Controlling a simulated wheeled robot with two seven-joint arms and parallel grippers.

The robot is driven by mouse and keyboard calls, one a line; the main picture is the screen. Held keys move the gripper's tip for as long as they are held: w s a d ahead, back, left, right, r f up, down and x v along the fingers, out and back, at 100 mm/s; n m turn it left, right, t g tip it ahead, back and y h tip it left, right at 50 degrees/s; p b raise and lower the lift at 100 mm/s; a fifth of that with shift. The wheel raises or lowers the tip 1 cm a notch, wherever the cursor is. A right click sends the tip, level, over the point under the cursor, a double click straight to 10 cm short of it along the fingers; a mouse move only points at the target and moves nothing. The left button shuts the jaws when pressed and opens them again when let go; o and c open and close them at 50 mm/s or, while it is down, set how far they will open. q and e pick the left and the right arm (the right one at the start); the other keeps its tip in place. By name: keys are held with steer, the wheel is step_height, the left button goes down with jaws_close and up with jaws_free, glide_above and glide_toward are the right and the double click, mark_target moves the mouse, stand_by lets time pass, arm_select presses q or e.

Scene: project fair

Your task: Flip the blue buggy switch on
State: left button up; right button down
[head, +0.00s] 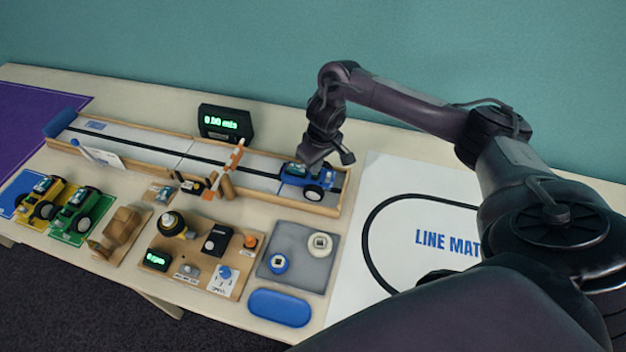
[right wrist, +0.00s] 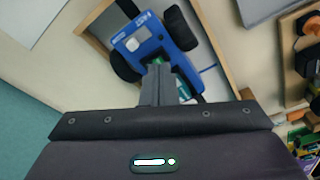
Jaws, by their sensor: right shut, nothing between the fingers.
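The blue buggy (head: 305,184) stands at the right end of the walled track, its black wheels on the track floor. In the right wrist view the blue buggy (right wrist: 148,48) shows its blue top plate and black wheels, with a green part just at the fingertips. My right gripper (head: 306,164) is shut and empty, pointing down right over the buggy's rear part. In the right wrist view the closed fingertips (right wrist: 157,70) are at or just above the buggy; I cannot tell whether they touch. The switch itself is hidden or too small to make out. My left gripper is not in view.
The track (head: 180,160) has low wooden walls around the buggy. A timer display (head: 225,122) stands behind it, and an orange gate post (head: 236,158) to its left. A grey tray (head: 297,256) and a white line mat (head: 400,190) lie nearby. Yellow and green buggies stand at left.

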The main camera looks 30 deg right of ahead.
steer(key=shift+f, duration=0.55)
step_height(320, 180, up, 7)
steer(key=p, duration=0.8)
steer(key=shift+r, duration=0.1)
stand_by(0.3)
